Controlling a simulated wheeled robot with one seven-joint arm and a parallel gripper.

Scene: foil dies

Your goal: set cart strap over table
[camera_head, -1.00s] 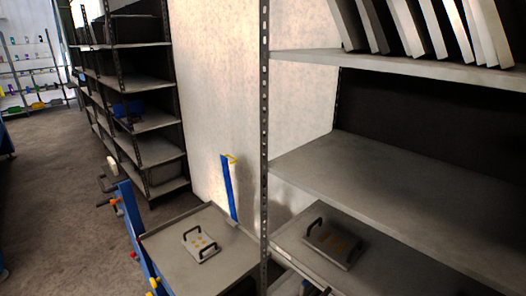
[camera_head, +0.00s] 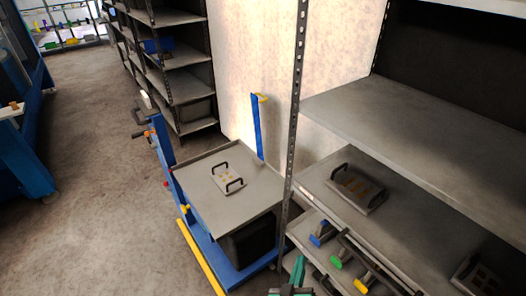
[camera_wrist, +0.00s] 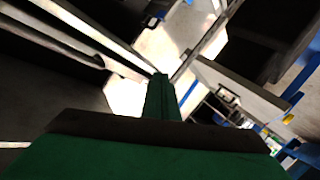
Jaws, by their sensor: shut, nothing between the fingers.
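The cart has a grey table (camera_head: 200,185) on a blue frame and stands left of the shelf rack. A die plate (camera_head: 228,178) with two black handles lies on the table. A blue upright bar with a yellow tip (camera_head: 258,125), seemingly the strap, stands at the table's far edge, not lying across it. My green gripper (camera_head: 298,270) shows at the bottom edge of the head view, in front of the rack and apart from the cart. In the wrist view my gripper (camera_wrist: 160,95) is shut and empty; the cart table (camera_wrist: 240,88) shows tilted beyond it.
The metal rack (camera_head: 293,130) stands at right, with a second die plate (camera_head: 356,189) on a shelf. Blue, green (camera_head: 340,260) and yellow handled items sit lower. The cart's blue handle post (camera_head: 160,137) rises at its left. The floor (camera_head: 90,180) left of the cart is clear.

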